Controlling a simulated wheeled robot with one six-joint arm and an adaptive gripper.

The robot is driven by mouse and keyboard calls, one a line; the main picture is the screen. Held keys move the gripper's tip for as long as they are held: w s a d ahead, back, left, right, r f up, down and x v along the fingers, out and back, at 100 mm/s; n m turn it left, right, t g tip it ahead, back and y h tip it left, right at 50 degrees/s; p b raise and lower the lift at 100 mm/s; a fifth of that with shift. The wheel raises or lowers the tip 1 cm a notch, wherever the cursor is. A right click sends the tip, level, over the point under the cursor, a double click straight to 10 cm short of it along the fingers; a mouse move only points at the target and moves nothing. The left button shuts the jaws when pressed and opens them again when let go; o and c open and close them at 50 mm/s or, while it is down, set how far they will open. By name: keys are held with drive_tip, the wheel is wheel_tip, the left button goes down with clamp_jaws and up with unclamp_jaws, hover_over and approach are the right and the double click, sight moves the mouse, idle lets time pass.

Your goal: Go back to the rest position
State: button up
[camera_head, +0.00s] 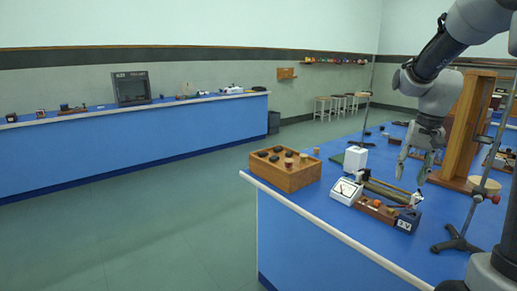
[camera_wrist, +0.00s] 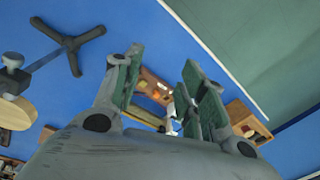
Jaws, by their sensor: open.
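My gripper (camera_head: 413,168) is at the right of the head view, pointing down above the blue bench (camera_head: 335,222). Its fingers are apart with nothing between them. In the wrist view the two green-padded fingers (camera_wrist: 160,88) stand open, with bench items visible beyond the gap. Below and just left of the gripper in the head view are a white meter (camera_head: 346,190) and a wooden block with small parts (camera_head: 378,210). The gripper appears clear of them, though its exact height is hard to tell.
A wooden box with round stoppers (camera_head: 285,174) sits on the bench's left end. A tall wooden frame (camera_head: 470,125) and a metal stand with tripod foot (camera_head: 456,241) are close on the right. Green floor (camera_head: 160,220) is open at left.

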drive_tip(key=s+a+r+n+t, duration=0.2)
drive_tip(key=s+a, duration=0.1)
drive_tip(key=s, duration=0.8)
drive_tip(key=s+a+r+n+t, duration=0.1)
drive_tip(key=s+a+r+n, duration=0.2)
drive_tip(key=s, duration=0.8)
drive_tip(key=shift+a+r+n+t+h, duration=0.2)
drive_tip(key=shift+n+t+h, duration=0.1)
drive_tip(key=shift+t+h, duration=0.1)
drive_tip(key=shift+s+d, duration=0.1)
drive_tip(key=shift+s, duration=0.05)
